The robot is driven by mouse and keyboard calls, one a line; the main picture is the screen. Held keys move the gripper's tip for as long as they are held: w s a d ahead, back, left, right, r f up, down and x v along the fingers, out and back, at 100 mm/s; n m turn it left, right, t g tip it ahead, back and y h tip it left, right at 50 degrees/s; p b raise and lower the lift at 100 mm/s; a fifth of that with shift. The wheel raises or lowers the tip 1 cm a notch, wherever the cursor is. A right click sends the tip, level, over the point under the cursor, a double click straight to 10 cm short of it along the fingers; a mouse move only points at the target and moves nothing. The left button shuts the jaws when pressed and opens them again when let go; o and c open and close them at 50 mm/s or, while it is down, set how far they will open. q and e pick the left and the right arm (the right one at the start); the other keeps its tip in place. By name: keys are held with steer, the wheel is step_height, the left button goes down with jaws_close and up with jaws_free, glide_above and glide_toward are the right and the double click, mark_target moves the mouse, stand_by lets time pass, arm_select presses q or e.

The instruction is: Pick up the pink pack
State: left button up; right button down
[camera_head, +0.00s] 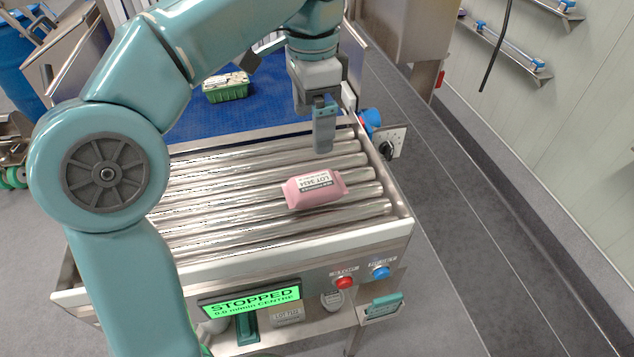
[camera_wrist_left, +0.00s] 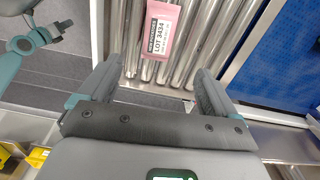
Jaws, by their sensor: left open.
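The pink pack (camera_head: 313,190) lies on the metal rollers of the conveyor, near their right end, with a white label reading LOT 3434 on top. It also shows at the top of the left wrist view (camera_wrist_left: 161,30). My left gripper (camera_head: 323,138) points down above the rollers, a little behind the pack and apart from it. In the left wrist view its two fingers (camera_wrist_left: 157,88) stand wide apart with nothing between them, and the pack is beyond their tips.
A blue belt (camera_head: 270,112) behind the rollers carries a green crate (camera_head: 227,94) with pale items in it. A control box with a dark knob (camera_head: 388,149) stands at the right end. A screen reading STOPPED (camera_head: 250,301) and red and blue buttons are on the front. The rollers around the pack are clear.

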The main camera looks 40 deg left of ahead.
arm_select(q)
steer(key=b, duration=0.2)
glide_above(312, 182)
step_height(312, 182, down, 9)
steer(key=shift+d+r, duration=0.1)
steer(key=shift+s+f, duration=0.2)
steer(key=shift+f, duration=0.35)
step_height(312, 182, down, 4)
steer(key=shift+w, duration=0.15)
steer(key=shift+f, duration=0.35)
steer(key=shift+c, duration=0.3)
steer(key=c, duration=1.3)
steer(key=shift+o, duration=0.3)
steer(key=shift+r, duration=0.1)
steer(key=shift+r, duration=0.1)
